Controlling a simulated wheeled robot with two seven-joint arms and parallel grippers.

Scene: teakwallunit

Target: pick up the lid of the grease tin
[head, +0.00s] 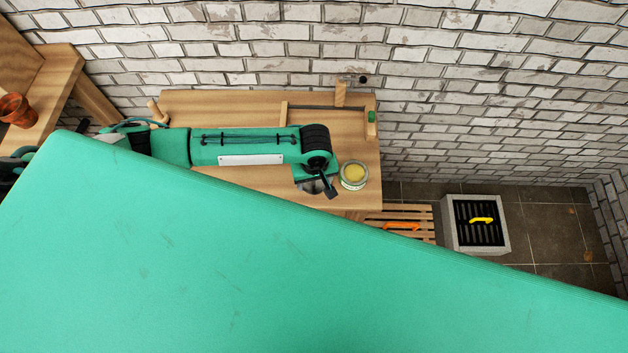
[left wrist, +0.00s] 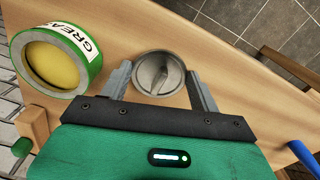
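The grease tin (head: 354,175) stands open on the wooden bench, just right of my left gripper (head: 322,187). In the left wrist view the tin (left wrist: 54,62) has a green side, a white label and yellow grease inside. The lid (left wrist: 158,73) is a round silver disc with a raised ridge across it, lying on the wood. My left gripper (left wrist: 158,76) is open, with one grey finger on each side of the lid. Visible gaps separate the fingers from it; their height above the wood is hard to tell. My right gripper is not in view.
The bench (head: 235,103) stands against a white brick wall (head: 455,80). A thin rod with a green end (head: 371,117) lies behind the tin. A blue handle (left wrist: 304,154) is at the right of the wrist view. A grey grated box (head: 477,225) stands on the floor.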

